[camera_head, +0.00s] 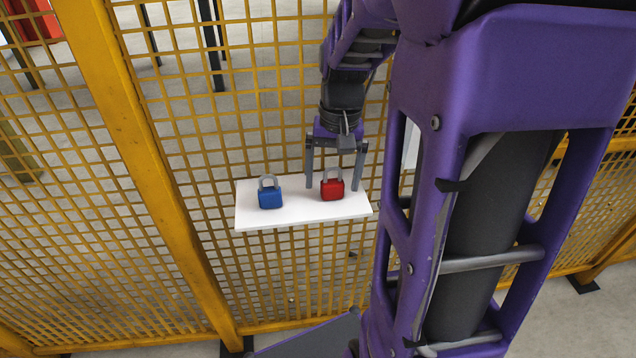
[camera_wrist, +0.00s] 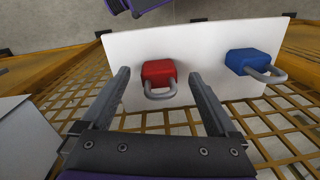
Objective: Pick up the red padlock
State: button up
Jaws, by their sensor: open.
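The red padlock (camera_head: 332,190) stands on a white shelf (camera_head: 300,217) with its grey shackle up, right of the blue padlock (camera_head: 270,198). My gripper (camera_head: 333,188) is open above the shelf, with one finger to each side of the red padlock. In the wrist view the red padlock (camera_wrist: 158,74) lies ahead between the lines of my open fingers (camera_wrist: 160,78), its shackle toward my gripper. No contact between the fingers and the padlock shows. The blue padlock (camera_wrist: 254,63) lies to the right there, outside my fingers.
A yellow mesh fence (camera_head: 190,120) stands around the shelf, with a thick post (camera_head: 130,140) to the left. In the wrist view a pale panel (camera_wrist: 28,140) shows at the lower left. The shelf between the two padlocks is clear.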

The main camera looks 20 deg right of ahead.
jog(key=shift+f, duration=0.45)
jog(key=shift+s, duration=0.1)
grip_shut()
